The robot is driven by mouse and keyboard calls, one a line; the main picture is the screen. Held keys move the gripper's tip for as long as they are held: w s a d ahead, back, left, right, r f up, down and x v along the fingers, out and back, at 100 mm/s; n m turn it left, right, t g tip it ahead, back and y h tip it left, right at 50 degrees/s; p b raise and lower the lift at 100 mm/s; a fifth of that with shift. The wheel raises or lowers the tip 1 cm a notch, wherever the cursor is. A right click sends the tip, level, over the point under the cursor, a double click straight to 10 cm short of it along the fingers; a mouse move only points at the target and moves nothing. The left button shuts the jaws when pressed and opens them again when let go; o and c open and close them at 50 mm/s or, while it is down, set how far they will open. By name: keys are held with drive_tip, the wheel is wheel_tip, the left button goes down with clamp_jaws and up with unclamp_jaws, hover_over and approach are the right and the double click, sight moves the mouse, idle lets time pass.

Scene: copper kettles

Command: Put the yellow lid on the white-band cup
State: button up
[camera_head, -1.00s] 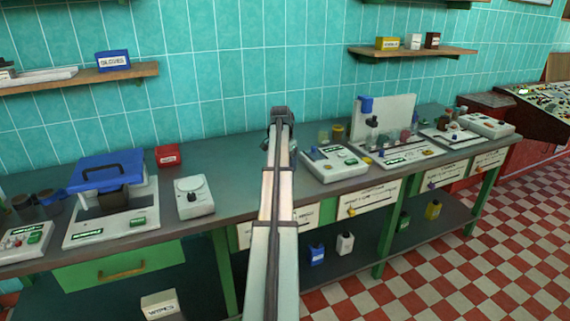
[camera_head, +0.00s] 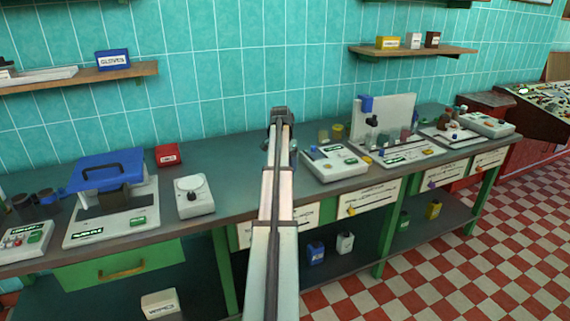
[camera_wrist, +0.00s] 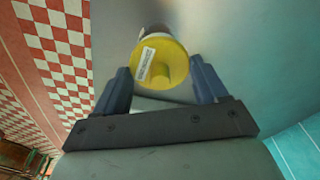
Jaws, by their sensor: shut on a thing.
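The yellow lid (camera_wrist: 160,66) is between the two fingers of my gripper (camera_wrist: 161,66) in the wrist view. It is round, with a raised knob and a white printed label. The gripper is shut on it. A dark brown thing with a pale strip (camera_wrist: 152,32) shows just past the lid's far edge. It may be the white-band cup, but the lid hides most of it, and I cannot tell whether the two touch. In the head view my arm hides the lid, and my gripper is mostly hidden behind it over the bench.
The grey-green bench (camera_head: 238,160) has clear room left of my arm. A white scale-like device (camera_head: 193,196) and a red box (camera_head: 168,155) stand there. A white device (camera_head: 335,164) stands close on the right. A blue-lidded apparatus (camera_head: 106,170) is farther left.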

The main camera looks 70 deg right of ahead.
drive_tip(key=o, duration=1.1)
drive_tip(key=shift+c, duration=0.2)
drive_tip(key=shift+r, duration=0.2)
drive_tip(key=shift+r, duration=3.35)
clamp_jaws()
drive_tip(key=shift+f, duration=2.6)
